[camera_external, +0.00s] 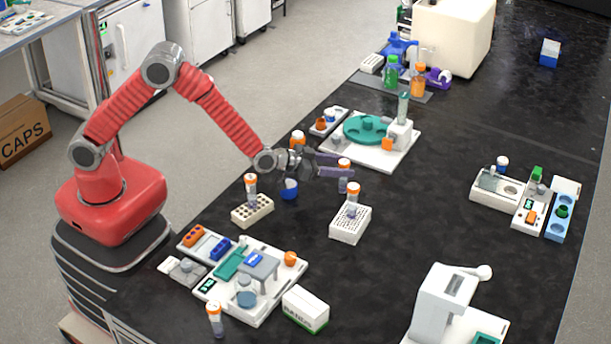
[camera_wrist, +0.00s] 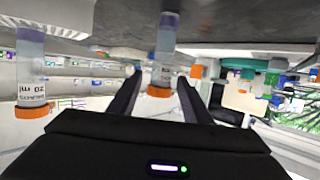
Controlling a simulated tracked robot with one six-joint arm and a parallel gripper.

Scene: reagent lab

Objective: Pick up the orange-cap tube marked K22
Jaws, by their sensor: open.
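My gripper (camera_external: 341,167) is open, reaching level over the black bench. An orange-cap tube (camera_external: 343,184) stands at its fingertips. No K22 mark is readable. Other orange-cap tubes stand in a white rack (camera_external: 347,226), in a beige rack (camera_external: 252,211), behind my gripper (camera_external: 297,137) and at the front edge (camera_external: 216,322). A labelled tube (camera_wrist: 31,70) shows left in the wrist view.
A blue round object (camera_external: 289,190) sits under my wrist. A white station with a teal disc (camera_external: 367,129) is behind the gripper. A crowded white tray (camera_external: 262,305) and a box (camera_external: 306,308) are in front. The bench to the right of the white rack is clear.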

